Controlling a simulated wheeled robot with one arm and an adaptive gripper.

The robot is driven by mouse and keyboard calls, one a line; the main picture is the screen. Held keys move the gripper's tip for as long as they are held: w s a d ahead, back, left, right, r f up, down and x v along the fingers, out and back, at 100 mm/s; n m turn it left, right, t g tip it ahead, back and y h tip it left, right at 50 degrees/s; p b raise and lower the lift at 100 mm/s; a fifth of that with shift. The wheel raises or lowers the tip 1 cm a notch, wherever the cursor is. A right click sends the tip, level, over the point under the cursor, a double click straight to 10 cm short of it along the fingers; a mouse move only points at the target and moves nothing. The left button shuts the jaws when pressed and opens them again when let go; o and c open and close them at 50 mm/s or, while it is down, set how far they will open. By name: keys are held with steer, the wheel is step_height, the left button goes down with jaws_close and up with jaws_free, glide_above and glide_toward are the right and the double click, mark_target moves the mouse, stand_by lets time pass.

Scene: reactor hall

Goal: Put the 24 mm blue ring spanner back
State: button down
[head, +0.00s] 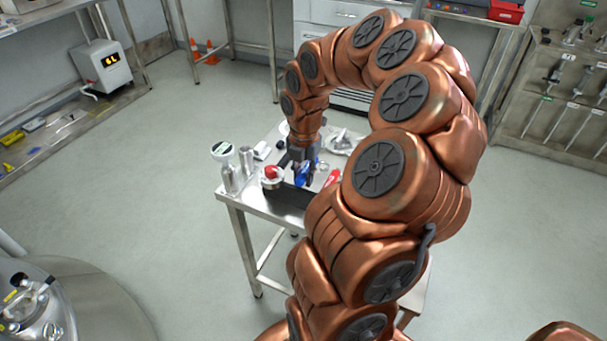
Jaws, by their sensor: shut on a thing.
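My gripper (301,158) points down over the small steel table (244,200), largely hidden behind its own wrist. It is shut on a blue thing (305,176), which I take to be the blue ring spanner. Only blue patches of it show between and beside the fingers, so its ring end and size mark cannot be read.
Around the gripper stand metal bottles (230,179), a red-topped round item (271,177), a red tool (333,178) and a metal dish (343,141). A tool board (566,100) with several hanging tools is at right. My arm hides the table's right part. The left floor is clear.

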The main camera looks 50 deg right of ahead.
steer(key=shift+f, duration=0.2)
steer(key=shift+f+b, duration=0.35)
steer(key=shift+f, duration=0.25)
steer(key=c, duration=1)
jaws_free()
steer(key=shift+c, duration=0.2)
